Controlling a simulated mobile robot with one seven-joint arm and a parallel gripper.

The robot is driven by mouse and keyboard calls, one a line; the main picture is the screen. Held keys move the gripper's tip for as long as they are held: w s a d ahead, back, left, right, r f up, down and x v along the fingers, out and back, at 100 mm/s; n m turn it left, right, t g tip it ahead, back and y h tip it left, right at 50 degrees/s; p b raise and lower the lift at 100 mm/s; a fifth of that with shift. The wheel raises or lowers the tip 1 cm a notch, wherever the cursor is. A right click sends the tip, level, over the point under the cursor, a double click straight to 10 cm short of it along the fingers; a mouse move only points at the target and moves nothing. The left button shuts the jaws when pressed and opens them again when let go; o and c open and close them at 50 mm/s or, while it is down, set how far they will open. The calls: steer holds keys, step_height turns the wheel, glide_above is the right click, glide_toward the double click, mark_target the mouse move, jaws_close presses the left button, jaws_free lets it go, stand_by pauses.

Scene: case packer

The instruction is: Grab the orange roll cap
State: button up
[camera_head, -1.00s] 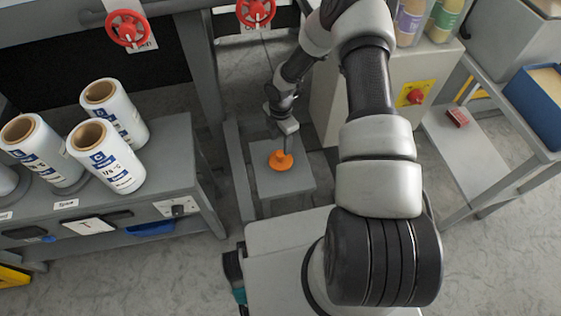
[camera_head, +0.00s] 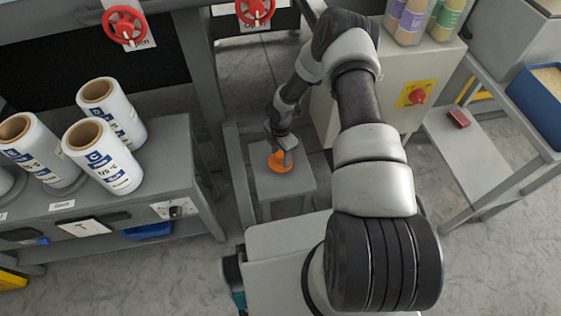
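The orange roll cap (camera_head: 279,163) lies on the top of a small grey stool-like stand (camera_head: 270,185) in the middle of the view. My gripper (camera_head: 284,158) is right at the cap, pointing down, and overlaps its upper right part in the picture. The fingers are small and partly hidden by my wrist. I cannot tell whether they are open or shut, or whether they touch the cap.
White film rolls (camera_head: 103,155) stand on a grey bench (camera_head: 165,165) at left. Red valve wheels (camera_head: 125,27) are at the top. A grey cabinet with a red knob (camera_head: 417,96) stands right of the stand. A small red box (camera_head: 458,118) lies on a low shelf at right.

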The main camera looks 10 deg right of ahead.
steer(key=c, duration=1.1)
jaws_close()
steer(key=shift+r, duration=0.15)
